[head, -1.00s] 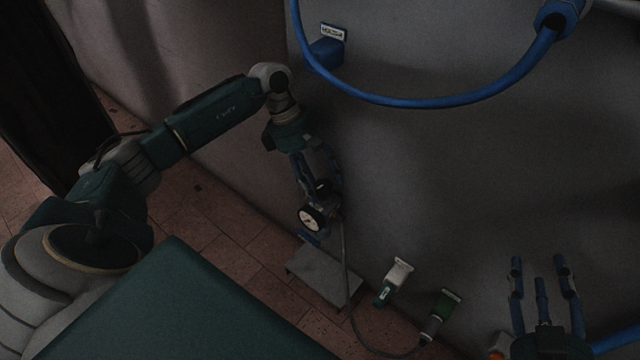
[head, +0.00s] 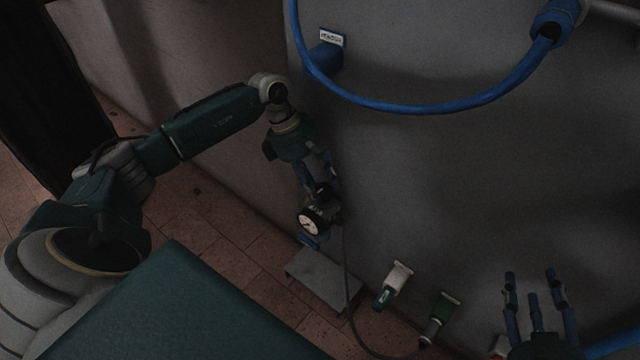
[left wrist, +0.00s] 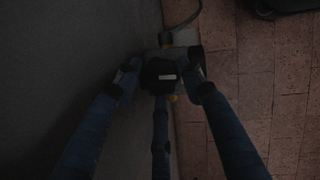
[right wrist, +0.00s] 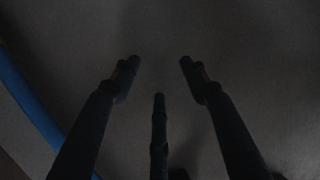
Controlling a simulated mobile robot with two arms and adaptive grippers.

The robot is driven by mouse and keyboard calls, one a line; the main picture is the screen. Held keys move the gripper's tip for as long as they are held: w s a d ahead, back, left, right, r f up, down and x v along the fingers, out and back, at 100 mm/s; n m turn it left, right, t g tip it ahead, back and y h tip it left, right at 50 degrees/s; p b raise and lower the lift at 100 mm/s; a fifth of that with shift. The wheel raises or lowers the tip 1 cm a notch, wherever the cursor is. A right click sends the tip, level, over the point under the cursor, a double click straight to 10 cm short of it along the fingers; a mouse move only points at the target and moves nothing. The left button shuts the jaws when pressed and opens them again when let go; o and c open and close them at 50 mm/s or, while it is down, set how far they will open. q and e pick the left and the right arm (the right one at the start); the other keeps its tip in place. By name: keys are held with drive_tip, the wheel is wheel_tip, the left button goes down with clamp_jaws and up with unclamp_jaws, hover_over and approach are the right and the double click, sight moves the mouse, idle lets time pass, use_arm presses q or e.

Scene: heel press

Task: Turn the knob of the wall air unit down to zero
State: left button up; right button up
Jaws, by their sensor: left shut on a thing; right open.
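The wall air unit stands low against the grey wall, with a round white dial gauge (head: 312,221) on its front. In the left wrist view its dark knob (left wrist: 160,76) with a pale mark faces the camera. My left gripper (head: 320,188) comes down from above and is shut on the knob. In the left wrist view the left fingers (left wrist: 158,78) sit around the knob. The gauge's needle is too small to read. My right gripper (head: 535,280) is open and empty in front of the wall at the lower right; it also shows in the right wrist view (right wrist: 160,75).
A grey plate (head: 322,280) lies below the unit. A white-and-teal fitting (head: 394,284) and a green fitting (head: 439,318) are on the wall to its right. A blue hose (head: 420,108) loops across the upper wall. A dark cable hangs from the unit.

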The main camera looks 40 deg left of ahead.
use_arm(q)
drive_tip(key=shift+s+f+n, duration=0.15)
drive_tip(key=shift+s+n, duration=0.1)
drive_tip(key=shift+n, duration=0.25)
drive_tip(key=o, duration=1.1)
drive_tip(key=shift+c, duration=0.2)
use_arm(e)
drive_tip(key=shift+s+d+f+g, duration=0.15)
drive_tip(key=shift+s+f+g, duration=0.2)
drive_tip(key=shift+f, duration=0.3)
drive_tip(key=shift+s+d+f+g, duration=0.15)
drive_tip(key=shift+s+f+g, duration=0.15)
drive_tip(key=shift+f, duration=0.3)
use_arm(q)
drive_tip(key=shift+a+r, duration=0.1)
drive_tip(key=shift+r, duration=0.15)
drive_tip(key=v, duration=1.1)
drive_tip(key=shift+s+r, duration=0.2)
drive_tip(key=shift+r, duration=0.15)
